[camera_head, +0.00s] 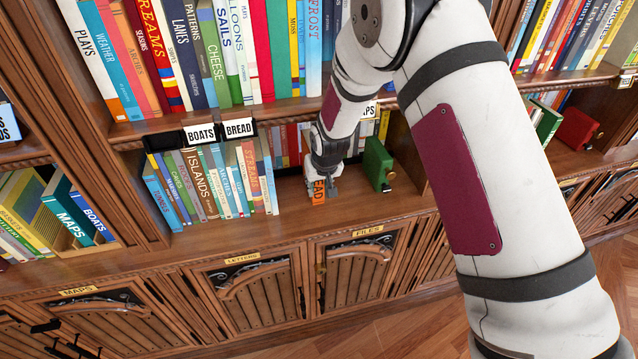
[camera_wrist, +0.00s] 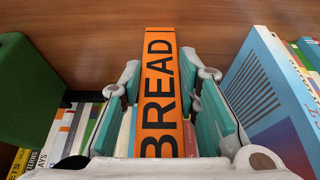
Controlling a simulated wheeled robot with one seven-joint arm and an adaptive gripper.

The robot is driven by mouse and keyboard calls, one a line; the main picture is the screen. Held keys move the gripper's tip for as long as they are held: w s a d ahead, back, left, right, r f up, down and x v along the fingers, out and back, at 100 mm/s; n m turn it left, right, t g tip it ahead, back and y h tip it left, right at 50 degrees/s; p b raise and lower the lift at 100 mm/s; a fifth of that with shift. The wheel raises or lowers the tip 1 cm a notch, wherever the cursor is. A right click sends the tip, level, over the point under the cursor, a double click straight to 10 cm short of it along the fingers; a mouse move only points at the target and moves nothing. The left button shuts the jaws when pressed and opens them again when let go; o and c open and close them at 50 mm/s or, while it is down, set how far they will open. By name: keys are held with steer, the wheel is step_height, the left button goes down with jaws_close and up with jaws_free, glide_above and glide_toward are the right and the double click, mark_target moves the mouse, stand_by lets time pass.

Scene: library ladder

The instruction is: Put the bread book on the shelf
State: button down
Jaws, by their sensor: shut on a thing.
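The bread book (camera_head: 317,192) has an orange spine with "BREAD" in black. It is at the lower shelf, between a row of books and a green block-like bookend (camera_head: 377,163). My gripper (camera_head: 322,180) is shut on it. In the wrist view the spine of the bread book (camera_wrist: 159,90) stands between the two teal-padded fingers of my gripper (camera_wrist: 160,105). Whether its bottom touches the shelf board (camera_head: 240,228) is hidden. A "BREAD" label (camera_head: 239,128) is on the shelf edge above, beside a "BOATS" label (camera_head: 200,134).
A row of books (camera_head: 210,180) fills the lower shelf to the left; a blue-covered book (camera_wrist: 265,90) is close on the right in the wrist view. The green bookend (camera_wrist: 30,85) is on the left there. Cabinet doors (camera_head: 250,290) are below.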

steer(key=c, duration=1.2)
jaws_free()
steer(key=shift+f, duration=0.1)
steer(key=v, duration=1.2)
steer(key=shift+b, duration=0.3)
steer(key=shift+d, duration=0.1)
steer(key=s+d+r+m, duration=0.1)
steer(key=s+d+r, duration=0.5)
steer(key=r, duration=0.3)
steer(key=s+d+r+m, duration=0.1)
steer(key=s+d+r, duration=0.5)
steer(key=r, duration=0.3)
steer(key=s+d+r, duration=0.2)
steer(key=s+d, duration=0.1)
steer(key=s, duration=0.6)
steer(key=s+d+r+m+t+h, duration=0.1)
steer(key=s+d, duration=0.3)
steer(key=s, duration=0.6)
steer(key=shift+r, duration=0.85)
